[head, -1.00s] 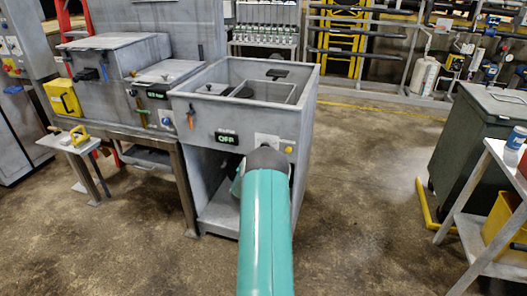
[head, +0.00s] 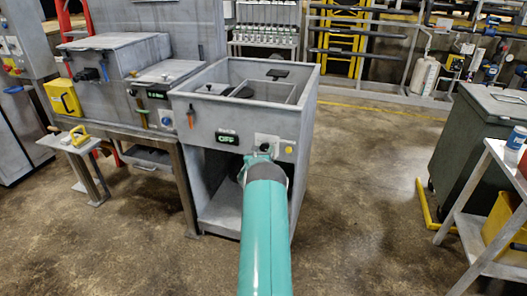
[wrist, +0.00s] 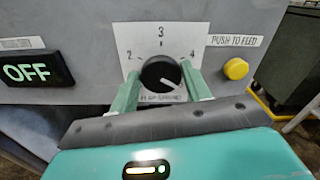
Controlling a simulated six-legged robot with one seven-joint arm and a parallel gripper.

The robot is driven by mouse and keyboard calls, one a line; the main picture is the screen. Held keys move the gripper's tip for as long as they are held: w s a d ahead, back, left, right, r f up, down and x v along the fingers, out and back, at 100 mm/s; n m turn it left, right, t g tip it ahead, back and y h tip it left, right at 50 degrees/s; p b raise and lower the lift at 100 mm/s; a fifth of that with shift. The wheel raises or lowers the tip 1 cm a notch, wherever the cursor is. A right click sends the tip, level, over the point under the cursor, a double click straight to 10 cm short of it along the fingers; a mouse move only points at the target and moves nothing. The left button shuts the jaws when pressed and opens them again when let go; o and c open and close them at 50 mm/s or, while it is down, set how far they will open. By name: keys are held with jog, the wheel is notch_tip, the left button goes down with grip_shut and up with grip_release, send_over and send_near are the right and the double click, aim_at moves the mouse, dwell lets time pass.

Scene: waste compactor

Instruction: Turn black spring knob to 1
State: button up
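The round black knob (wrist: 161,73) sits on a white dial plate (wrist: 150,40) in the wrist view. Its white pointer mark slants to the lower right. The numbers 2, 3 and 4 are readable; no 1 can be seen, and the lower dial is partly covered by my fingers. My gripper (wrist: 161,84) has one green finger left and one right of the knob, tips close to its sides; I cannot tell whether they touch. In the head view my gripper (head: 264,151) is at the machine's front panel, and my arm hides the knob.
A green-lit OFF display (wrist: 27,72) is left of the dial. A yellow push-to-feed button (wrist: 236,69) is to its right, clear of the fingers. The grey machine (head: 240,118) is open on top. A dark bin (head: 480,140) stands right, with clear floor between.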

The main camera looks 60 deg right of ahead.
jog(key=c, duration=0.4)
jog(key=shift+c, duration=0.2)
